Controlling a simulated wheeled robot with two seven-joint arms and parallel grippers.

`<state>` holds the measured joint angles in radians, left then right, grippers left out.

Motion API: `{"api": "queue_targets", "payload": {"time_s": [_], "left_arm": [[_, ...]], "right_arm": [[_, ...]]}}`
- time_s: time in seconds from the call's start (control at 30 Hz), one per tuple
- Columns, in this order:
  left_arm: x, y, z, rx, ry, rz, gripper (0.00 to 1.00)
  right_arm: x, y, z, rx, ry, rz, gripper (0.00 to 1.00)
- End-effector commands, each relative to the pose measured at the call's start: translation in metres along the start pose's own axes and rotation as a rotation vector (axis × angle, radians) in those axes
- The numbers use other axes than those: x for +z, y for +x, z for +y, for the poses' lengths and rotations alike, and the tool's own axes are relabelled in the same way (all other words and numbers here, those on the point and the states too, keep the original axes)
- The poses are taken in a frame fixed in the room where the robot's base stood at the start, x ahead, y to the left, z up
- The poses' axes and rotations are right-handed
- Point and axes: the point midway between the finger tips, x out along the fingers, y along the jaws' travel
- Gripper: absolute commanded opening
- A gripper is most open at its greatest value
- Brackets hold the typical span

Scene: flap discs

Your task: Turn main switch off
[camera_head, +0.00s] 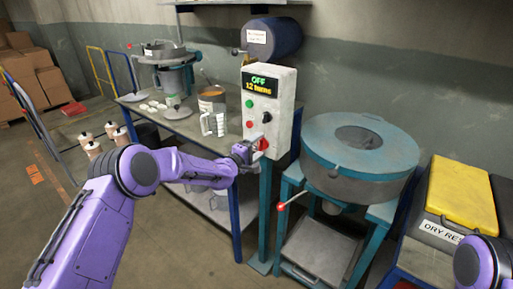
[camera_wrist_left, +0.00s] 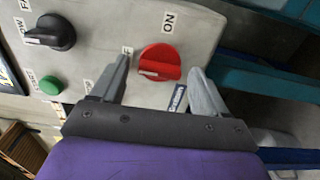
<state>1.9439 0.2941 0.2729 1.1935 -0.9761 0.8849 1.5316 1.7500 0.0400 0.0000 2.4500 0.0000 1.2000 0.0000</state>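The main switch is a red rotary knob (camera_head: 263,144) low on the white control box (camera_head: 283,112). In the left wrist view the red knob (camera_wrist_left: 160,62) has a white mark toward its left side. An ON label is above it, and a label at its left is partly hidden by a finger. The box display (camera_head: 260,84) reads "OFF" and "12 items". My left gripper (camera_head: 254,149) is at the knob. In the wrist view the left gripper (camera_wrist_left: 160,72) is open, one finger on each side of the knob. Contact cannot be told. My right gripper is out of view.
A black knob (camera_wrist_left: 50,32) and green button (camera_wrist_left: 51,85) sit on the same panel. A workbench (camera_head: 190,125) with a bucket (camera_head: 212,98) stands left of the box. A teal round machine (camera_head: 358,150) and a yellow-lidded bin (camera_head: 461,190) stand at right.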

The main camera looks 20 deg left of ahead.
Motion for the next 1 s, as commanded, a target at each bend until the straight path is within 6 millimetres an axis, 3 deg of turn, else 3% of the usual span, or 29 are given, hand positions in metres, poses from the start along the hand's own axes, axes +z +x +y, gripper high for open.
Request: {"api": "queue_targets", "payload": {"time_s": [0.13, 0.23, 0.6, 0.73, 1.0], "left_arm": [[0.0, -0.004, 0.001, 0.001, 0.0, 0.0, 0.74], [-0.001, -0.017, 0.001, 0.0, -0.001, 0.001, 0.74], [-0.001, -0.094, -0.001, 0.0, -0.001, 0.001, 0.74], [0.0, -0.104, 0.0, 0.0, -0.002, 0.001, 0.74], [-0.001, -0.105, 0.0, 0.0, 0.0, 0.0, 0.74]], "right_arm": [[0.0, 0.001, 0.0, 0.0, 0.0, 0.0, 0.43], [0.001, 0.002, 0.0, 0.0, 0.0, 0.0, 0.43], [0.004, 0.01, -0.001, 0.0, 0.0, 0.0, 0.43], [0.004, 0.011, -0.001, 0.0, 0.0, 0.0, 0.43], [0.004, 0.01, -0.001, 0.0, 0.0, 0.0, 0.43]]}}
